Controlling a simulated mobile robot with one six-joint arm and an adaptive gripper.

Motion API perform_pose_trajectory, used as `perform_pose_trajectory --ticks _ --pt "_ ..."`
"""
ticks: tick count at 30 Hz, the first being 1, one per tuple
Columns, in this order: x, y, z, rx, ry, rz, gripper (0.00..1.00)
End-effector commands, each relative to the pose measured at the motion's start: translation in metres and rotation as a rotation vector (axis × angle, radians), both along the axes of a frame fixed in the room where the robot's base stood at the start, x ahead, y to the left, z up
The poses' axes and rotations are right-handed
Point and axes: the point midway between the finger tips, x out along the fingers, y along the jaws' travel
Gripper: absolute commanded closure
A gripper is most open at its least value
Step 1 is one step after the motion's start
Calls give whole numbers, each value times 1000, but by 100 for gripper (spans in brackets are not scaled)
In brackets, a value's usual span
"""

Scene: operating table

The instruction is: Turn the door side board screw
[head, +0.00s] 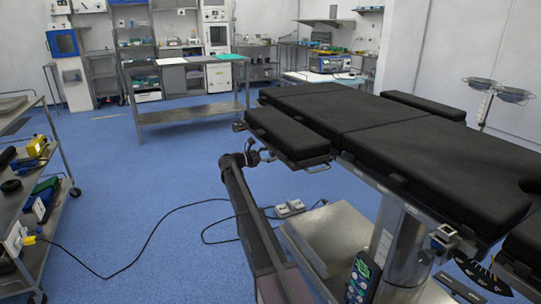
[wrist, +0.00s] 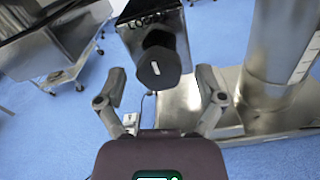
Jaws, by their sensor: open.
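The door side board screw (wrist: 158,68) shows in the wrist view as a dark, faceted knob with a white mark on its face. It sits below a metal block (wrist: 150,20) with lettering on it. My gripper (wrist: 161,78) is open, one finger to the left and one to the right of the knob, with visible gaps on both sides. I cannot tell how deep the knob is between the fingers. In the head view my arm reaches up to the black side board pad (head: 287,135) of the operating table; the knob is not clear there.
The operating table (head: 395,140) has black pads, a metal column (head: 400,245) and a wide metal base. A pedal on a cable (head: 290,207) lies by the base. A tool cart (head: 60,190) stands at left, a metal bench (head: 190,112) behind.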

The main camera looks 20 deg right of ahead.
Motion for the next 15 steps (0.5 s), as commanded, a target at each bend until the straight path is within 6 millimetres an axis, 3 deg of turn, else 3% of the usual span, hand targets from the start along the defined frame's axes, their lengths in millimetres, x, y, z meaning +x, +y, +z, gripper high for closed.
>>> perform_pose_trajectory --ticks 6,8,12,15 --pt "0 -1 0 0 0 0 12" --pt "0 -1 0 0 0 0 27" --pt "0 -1 0 0 0 -1 69" --pt "0 -1 0 0 0 -1 94"
